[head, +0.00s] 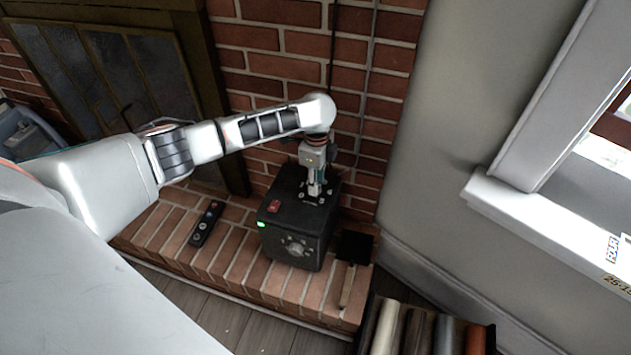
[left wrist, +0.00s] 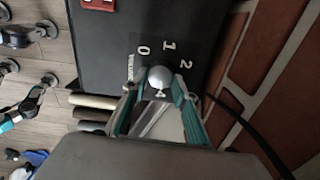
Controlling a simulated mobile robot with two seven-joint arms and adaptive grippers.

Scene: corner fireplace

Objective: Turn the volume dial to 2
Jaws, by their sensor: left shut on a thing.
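A black box (head: 290,248) stands on the brick hearth, with a red switch (head: 274,206) and a lit green light on it. The volume dial (left wrist: 158,76) is on its top face; in the left wrist view its round grey top shows between my fingers. White marks 0 (left wrist: 143,50), 1 (left wrist: 168,45) and 2 (left wrist: 186,64) curve around it, beside the word VOLUME. My left gripper (head: 316,188) points down from above and is shut on the dial; it also shows in the left wrist view (left wrist: 157,87). I cannot tell the dial's setting. My right gripper is not in view.
A second round dial (head: 295,248) is on the box's front. A black remote (head: 207,224) lies on the hearth (head: 160,235) to the left. A brush-like tool (head: 350,265) lies at the right. The brick wall is close behind the box. Cables hang down the wall.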

